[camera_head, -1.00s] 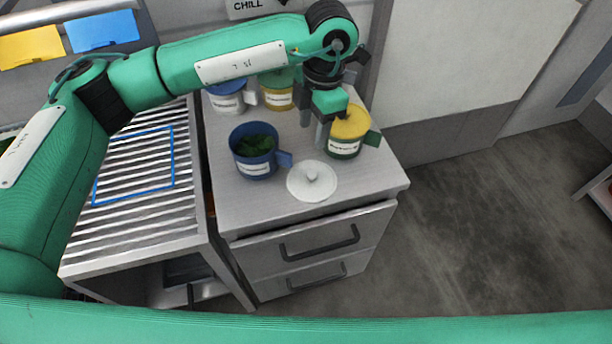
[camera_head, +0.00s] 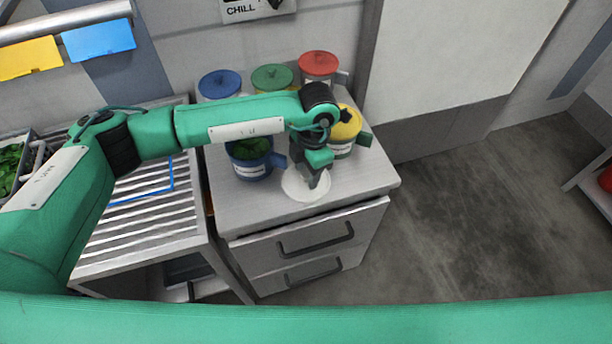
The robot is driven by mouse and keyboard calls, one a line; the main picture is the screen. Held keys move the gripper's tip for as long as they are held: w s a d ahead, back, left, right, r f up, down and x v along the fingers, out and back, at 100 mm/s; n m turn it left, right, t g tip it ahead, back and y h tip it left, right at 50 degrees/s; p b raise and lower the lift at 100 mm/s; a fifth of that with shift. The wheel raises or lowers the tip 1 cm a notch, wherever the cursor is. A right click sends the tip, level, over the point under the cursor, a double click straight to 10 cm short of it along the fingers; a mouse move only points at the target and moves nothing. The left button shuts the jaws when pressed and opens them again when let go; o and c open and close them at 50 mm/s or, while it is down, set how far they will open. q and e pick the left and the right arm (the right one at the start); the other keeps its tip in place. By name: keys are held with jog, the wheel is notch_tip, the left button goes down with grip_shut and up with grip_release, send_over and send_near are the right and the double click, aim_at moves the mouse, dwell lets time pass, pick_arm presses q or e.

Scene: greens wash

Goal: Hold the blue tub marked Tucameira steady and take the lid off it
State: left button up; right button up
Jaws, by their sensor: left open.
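The blue tub (camera_head: 252,171) stands upright on the steel counter, open at the top with green leaves (camera_head: 250,150) inside. Its white label is too small to read, and my left forearm covers part of its far rim. A round white lid (camera_head: 297,192) lies flat on the counter to the right and in front of the tub. My left gripper (camera_head: 316,182) points down over the lid, open, its fingers around or just above the lid's middle. The gripper hides the knob, and I cannot tell whether it touches. My right gripper is out of view.
A yellow-lidded tub (camera_head: 344,127) stands just behind my left gripper. Tubs with blue (camera_head: 220,83), green (camera_head: 272,77) and red (camera_head: 318,63) lids line the back. The ribbed draining rack (camera_head: 150,214) is at left. Drawers (camera_head: 310,240) are below the counter's front edge.

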pick_arm(q)
grip_shut()
dwell(0.3)
